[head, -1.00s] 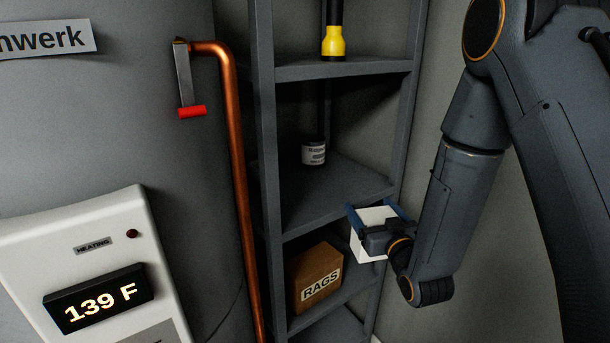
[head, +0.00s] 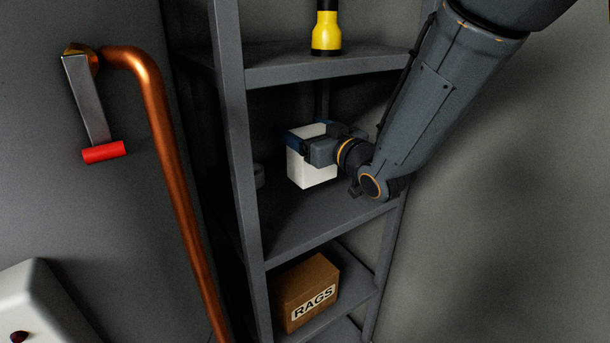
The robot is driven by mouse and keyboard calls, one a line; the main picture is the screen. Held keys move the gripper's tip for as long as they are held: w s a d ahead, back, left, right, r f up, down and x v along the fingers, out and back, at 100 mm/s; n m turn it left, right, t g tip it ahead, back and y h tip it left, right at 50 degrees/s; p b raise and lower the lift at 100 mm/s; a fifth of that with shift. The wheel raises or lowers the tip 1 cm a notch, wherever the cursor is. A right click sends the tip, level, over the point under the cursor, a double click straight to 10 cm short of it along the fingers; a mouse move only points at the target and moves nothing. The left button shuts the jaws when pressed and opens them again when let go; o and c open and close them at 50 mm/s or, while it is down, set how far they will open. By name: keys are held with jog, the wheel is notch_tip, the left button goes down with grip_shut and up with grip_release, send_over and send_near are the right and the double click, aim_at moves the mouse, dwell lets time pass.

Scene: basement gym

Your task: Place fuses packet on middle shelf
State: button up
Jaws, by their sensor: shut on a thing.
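My gripper (head: 315,142) is shut on a white box-shaped packet with blue at its top, the fuses packet (head: 312,172). It holds the packet inside the grey shelf unit, over the middle shelf (head: 300,226) and below the shelf with the yellow item. Whether the packet's base touches the shelf board I cannot tell. My gripper comes in from the right and covers the packet's right side. No print on the packet can be read.
A yellow and black flashlight (head: 326,32) stands on the shelf above. A RAGS box (head: 308,290) sits below. A copper pipe (head: 165,165) runs at left.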

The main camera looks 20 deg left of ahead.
jog(key=f, duration=0.3)
jog(key=f+p, duration=0.1)
jog(key=f, duration=0.1)
jog(key=shift+w+d+f, duration=0.1)
jog(key=shift+w+d, duration=0.1)
jog(key=shift+d, duration=0.1)
jog(key=shift+f+p, duration=0.4)
jog(key=shift+f, duration=1.7)
jog(key=shift+f, duration=0.2)
jog(key=o, duration=1.7)
jog(key=shift+r, duration=0.15)
